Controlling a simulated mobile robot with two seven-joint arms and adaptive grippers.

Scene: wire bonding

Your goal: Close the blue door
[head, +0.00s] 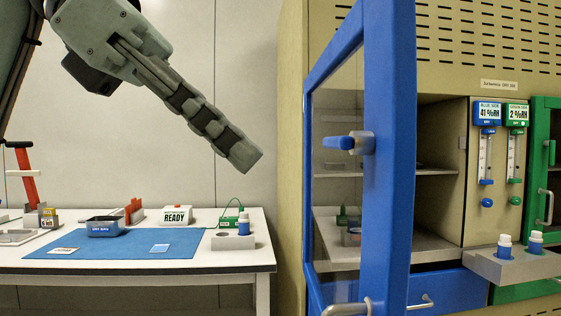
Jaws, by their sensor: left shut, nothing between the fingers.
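The blue door (389,160) stands open on the front of the beige dry cabinet (480,50). It has a blue frame around a clear pane, with a blue latch knob (347,142) and a metal handle (346,308) low on it. Behind it the cabinet's shelves show in the open compartment. My left gripper (245,155) reaches down from the upper left, to the left of the door and apart from it. Its fingers are shut and empty. My right gripper is not in view.
A white table (235,262) with a blue mat (125,243), a small blue tray (104,227) and a READY sign (175,216) stands at the left. A green door (546,170) is at the right edge. A ledge (515,264) with small bottles juts out below the gauges.

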